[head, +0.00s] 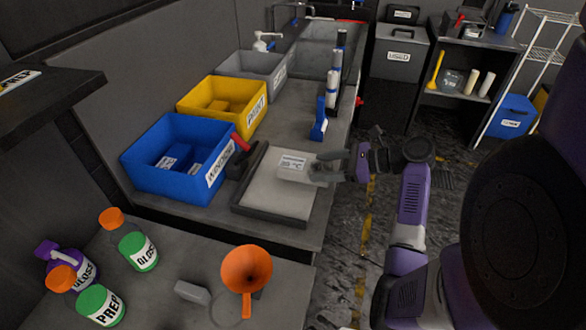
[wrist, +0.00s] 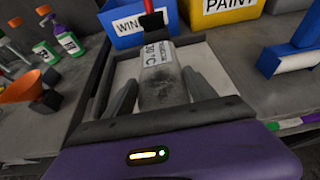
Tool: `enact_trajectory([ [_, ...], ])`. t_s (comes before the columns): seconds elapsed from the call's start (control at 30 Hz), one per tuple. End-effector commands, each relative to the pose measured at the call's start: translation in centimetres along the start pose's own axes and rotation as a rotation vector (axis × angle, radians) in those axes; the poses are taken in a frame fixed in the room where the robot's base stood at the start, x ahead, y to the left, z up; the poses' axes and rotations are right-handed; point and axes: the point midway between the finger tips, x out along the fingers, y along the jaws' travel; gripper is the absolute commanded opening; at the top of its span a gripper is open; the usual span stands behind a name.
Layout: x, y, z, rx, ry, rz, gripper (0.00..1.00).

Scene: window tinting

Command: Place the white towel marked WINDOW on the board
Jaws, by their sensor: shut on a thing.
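The white towel (head: 293,163) is a pale, flat-sided piece with a printed label; in the wrist view its grey smudged body (wrist: 162,88) shows a label reading "30 °C", with the smaller print unclear. My gripper (head: 318,171) is shut on it, with one finger on each side in the wrist view (wrist: 160,92). The board (head: 272,203) is a pale panel in a dark raised frame on the bench; its surface also shows in the wrist view (wrist: 205,66). The towel is over the board's far right part. I cannot tell whether they touch.
A blue WINDOW bin (head: 150,180) and a yellow PAINT bin (head: 205,122) stand left of and behind the board. Bottles and an orange funnel (head: 246,267) are in front.

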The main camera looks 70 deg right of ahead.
Motion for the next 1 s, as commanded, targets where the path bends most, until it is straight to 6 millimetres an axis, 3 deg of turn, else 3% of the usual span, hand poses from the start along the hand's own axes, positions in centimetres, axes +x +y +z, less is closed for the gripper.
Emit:
enact_trajectory([
  [0.2,4.8,0.1,2.2,-0.002,0.0,0.004,0.18],
  [0.33,6.7,0.0,2.9,0.0,-0.001,0.002,0.18],
  [0.5,7.7,0.0,3.1,0.001,0.0,0.0,0.18],
  [0.8,8.8,0.0,0.0,0.003,-0.001,-0.001,0.18],
  [1.0,8.9,0.0,-0.1,0.0,-0.001,-0.001,0.18],
])
